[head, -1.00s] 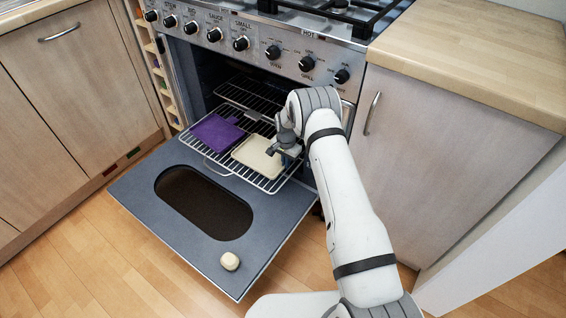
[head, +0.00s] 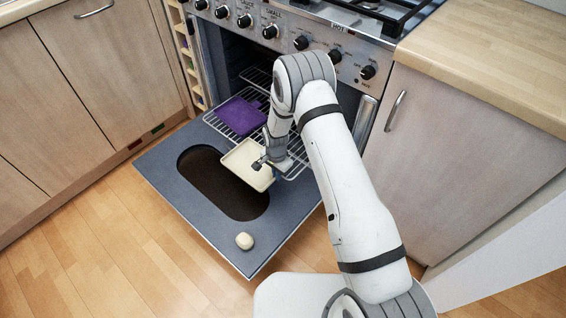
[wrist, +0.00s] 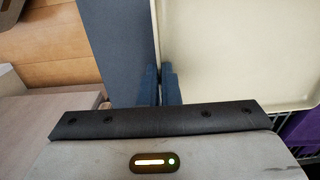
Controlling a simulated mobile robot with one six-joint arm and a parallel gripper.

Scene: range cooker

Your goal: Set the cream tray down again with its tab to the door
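The cream tray (head: 235,158) is at the front of the oven rack, reaching out over the open door. In the wrist view the cream tray (wrist: 240,50) fills the upper right, its edge between the two blue fingers. My gripper (head: 258,165) is shut on that edge; the fingers also show in the wrist view (wrist: 160,85). The tray looks off the rack, though its exact height is hard to tell. I cannot make out its tab. The open oven door (head: 285,235) lies flat below, with a dark window.
A purple tray (head: 240,116) lies on the wire rack (head: 300,158), behind the cream tray. Cupboards flank the cooker on both sides.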

